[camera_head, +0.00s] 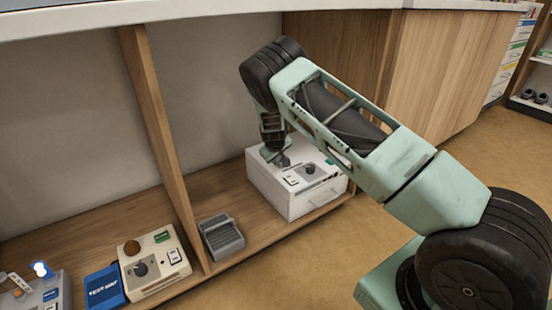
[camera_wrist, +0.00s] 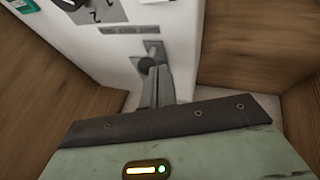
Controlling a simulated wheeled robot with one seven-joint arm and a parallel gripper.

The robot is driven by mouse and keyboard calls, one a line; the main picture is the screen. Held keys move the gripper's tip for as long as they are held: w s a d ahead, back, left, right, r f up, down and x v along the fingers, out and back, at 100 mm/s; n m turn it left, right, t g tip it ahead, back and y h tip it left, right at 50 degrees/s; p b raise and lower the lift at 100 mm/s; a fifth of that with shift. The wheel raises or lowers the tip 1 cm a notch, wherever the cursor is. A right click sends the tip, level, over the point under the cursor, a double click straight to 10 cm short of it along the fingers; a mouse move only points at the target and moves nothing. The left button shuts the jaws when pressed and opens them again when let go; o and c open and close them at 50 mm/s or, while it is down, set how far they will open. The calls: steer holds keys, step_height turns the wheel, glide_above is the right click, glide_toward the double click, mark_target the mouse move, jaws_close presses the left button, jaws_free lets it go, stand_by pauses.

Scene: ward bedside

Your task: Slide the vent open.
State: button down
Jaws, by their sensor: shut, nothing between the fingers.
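A white box (camera_head: 292,183) stands on the wooden shelf. Its top carries a dial (camera_head: 309,170), small labels and a green tag. In the wrist view, the white box (camera_wrist: 115,55) shows a narrow grey metal strip (camera_wrist: 153,48) with a dark round knob (camera_wrist: 147,64) near its edge, probably the vent slide. My gripper (camera_head: 282,160) is over the left part of the box top. Its fingers, seen in the wrist view (camera_wrist: 154,82), are shut and empty, close to the knob. I cannot tell whether they touch it. The fingers partly hide the strip's lower end.
A grey ribbed device (camera_head: 222,237) stands left of the box. Beyond an upright wooden divider (camera_head: 160,130) are a cream device (camera_head: 155,264), a blue box (camera_head: 104,288) and a grey device with a lit blue lamp (camera_head: 40,285). A white countertop (camera_head: 150,10) overhangs the shelf.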

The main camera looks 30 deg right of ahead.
glide_above(293, 164)
steer(key=shift+s+a+p, duration=0.1)
steer(key=shift+a+p, duration=0.05)
steer(key=shift+p, duration=0.25)
steer(key=shift+r, duration=0.1)
